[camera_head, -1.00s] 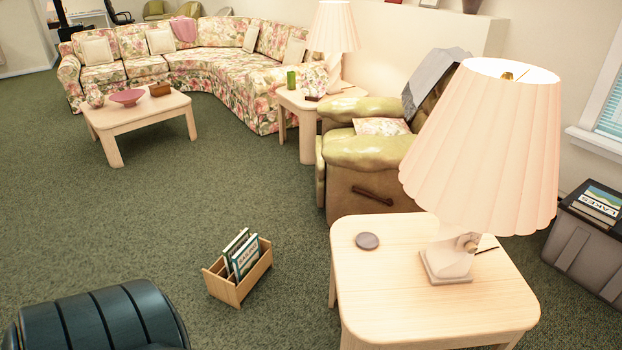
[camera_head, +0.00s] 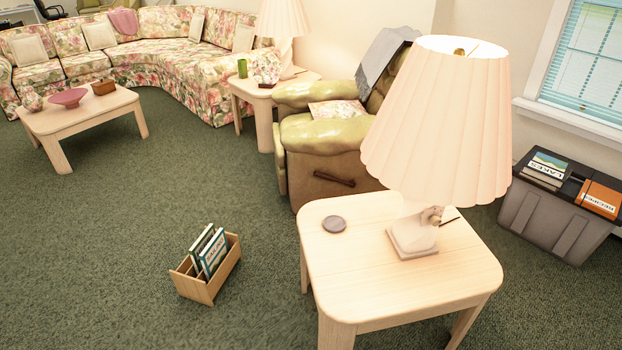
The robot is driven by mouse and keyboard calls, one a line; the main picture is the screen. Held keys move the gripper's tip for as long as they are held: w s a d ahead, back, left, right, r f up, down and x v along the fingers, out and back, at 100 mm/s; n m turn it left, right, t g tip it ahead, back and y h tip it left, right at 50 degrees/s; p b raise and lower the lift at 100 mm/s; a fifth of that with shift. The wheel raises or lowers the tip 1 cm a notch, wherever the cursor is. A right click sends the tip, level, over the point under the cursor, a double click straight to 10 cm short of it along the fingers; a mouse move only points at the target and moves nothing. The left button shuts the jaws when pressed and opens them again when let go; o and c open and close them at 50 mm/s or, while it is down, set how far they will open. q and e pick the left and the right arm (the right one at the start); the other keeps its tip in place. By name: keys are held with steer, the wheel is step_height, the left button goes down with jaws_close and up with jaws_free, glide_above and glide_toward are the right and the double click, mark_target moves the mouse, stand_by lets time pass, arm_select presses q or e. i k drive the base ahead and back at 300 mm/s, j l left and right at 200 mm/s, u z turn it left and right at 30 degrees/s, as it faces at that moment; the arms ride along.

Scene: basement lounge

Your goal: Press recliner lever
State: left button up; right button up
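A green and tan recliner (camera_head: 325,135) stands beyond the near side table, its side turned towards me. A dark lever (camera_head: 335,179) sits on the tan side panel of the recliner, below the armrest, and it is in plain view. A patterned cushion and a grey throw lie on the recliner. The large lamp hides part of the recliner's right side. Neither of my grippers shows in the head view.
The near side table (camera_head: 360,282) holds a pleated lamp (camera_head: 440,120) and a round coaster (camera_head: 334,224). A wooden magazine rack (camera_head: 208,284) stands on the carpet left of it. A grey storage bin (camera_head: 550,222) is at the right. Open carpet (camera_head: 120,225) lies to the left.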

mark_target(351, 184)
steer(key=i+l, duration=0.5)
steer(key=l, duration=0.2)
steer(key=i+l+u, duration=0.15)
steer(key=l, duration=0.65)
steer(key=i+l+u, duration=0.15)
steer(key=l, duration=0.75)
steer(key=i+l+u, duration=0.15)
steer(key=l, duration=0.7)
steer(key=i+l+u, duration=0.1)
steer(key=l, duration=0.8)
steer(key=i+l+u, duration=0.15)
steer(key=l, duration=0.75)
steer(key=i+l+u, duration=0.15)
steer(key=i+l, duration=0.25)
steer(key=i+l+u, duration=0.15)
steer(key=i+l, duration=0.25)
steer(key=l, duration=0.2)
steer(key=i+l+u, duration=0.1)
steer(key=i, duration=0.4)
steer(key=i+l+u, duration=0.1)
steer(key=i+l, duration=0.15)
steer(key=i, duration=0.2)
steer(key=i+l+u, duration=0.1)
steer(key=i, duration=0.4)
steer(key=i+l, duration=0.15)
steer(key=i, duration=0.35)
steer(key=l+z, duration=0.1)
steer(key=k+l, duration=0.05)
